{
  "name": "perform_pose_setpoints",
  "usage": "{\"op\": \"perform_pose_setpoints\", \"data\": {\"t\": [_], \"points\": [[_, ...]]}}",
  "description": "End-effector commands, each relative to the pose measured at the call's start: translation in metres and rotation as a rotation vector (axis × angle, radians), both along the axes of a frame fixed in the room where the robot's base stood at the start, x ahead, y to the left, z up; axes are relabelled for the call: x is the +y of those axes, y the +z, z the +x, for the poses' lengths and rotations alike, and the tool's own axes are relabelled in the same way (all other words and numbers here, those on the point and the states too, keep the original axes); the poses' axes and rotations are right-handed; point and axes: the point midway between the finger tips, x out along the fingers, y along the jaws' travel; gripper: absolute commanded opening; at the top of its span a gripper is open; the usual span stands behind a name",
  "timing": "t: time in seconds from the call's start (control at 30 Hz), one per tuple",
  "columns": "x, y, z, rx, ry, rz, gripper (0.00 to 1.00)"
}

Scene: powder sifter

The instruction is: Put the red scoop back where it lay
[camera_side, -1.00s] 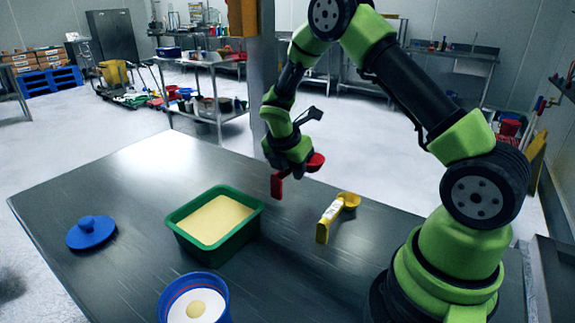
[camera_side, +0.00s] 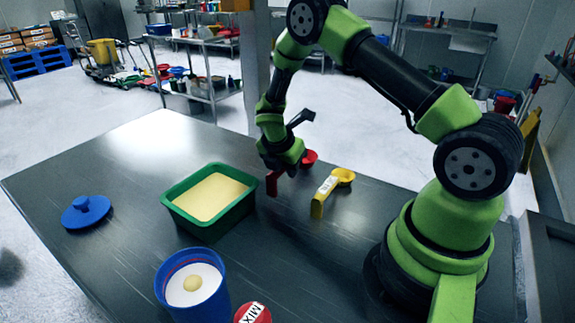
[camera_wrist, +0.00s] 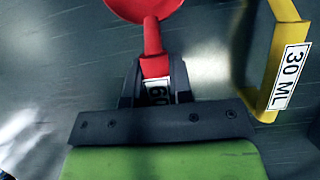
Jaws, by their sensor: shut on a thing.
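I cannot tell whether the scoop touches the table. A yellow scoop (camera_side: 325,192) marked 30 ML lies on the table to the right; it also shows in the wrist view (camera_wrist: 277,62), apart from the red scoop.
A green tub (camera_side: 208,229) of pale powder stands left of my gripper. A blue lid (camera_side: 86,211) lies far left. A blue container (camera_side: 190,306) with white contents and a red-topped item (camera_side: 253,314) marked MIX are at the front. The table (camera_side: 110,160) is clear at the back left.

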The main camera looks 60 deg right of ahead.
Motion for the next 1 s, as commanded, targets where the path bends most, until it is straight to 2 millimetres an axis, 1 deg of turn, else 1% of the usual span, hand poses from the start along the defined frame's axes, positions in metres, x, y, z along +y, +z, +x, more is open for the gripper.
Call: {"op": "perform_pose_setpoints", "data": {"t": [0.27,0.8,0.83,0.93,1.0], "points": [[0.000,-0.002,0.000,0.000,-0.001,0.000,0.00],[0.000,-0.013,0.000,0.000,-0.001,-0.001,0.00],[0.000,-0.013,0.000,0.000,-0.001,-0.001,0.27],[0.000,-0.013,0.000,0.000,-0.001,-0.001,0.50],[0.000,-0.013,0.000,0.000,-0.001,-0.001,0.50]]}}
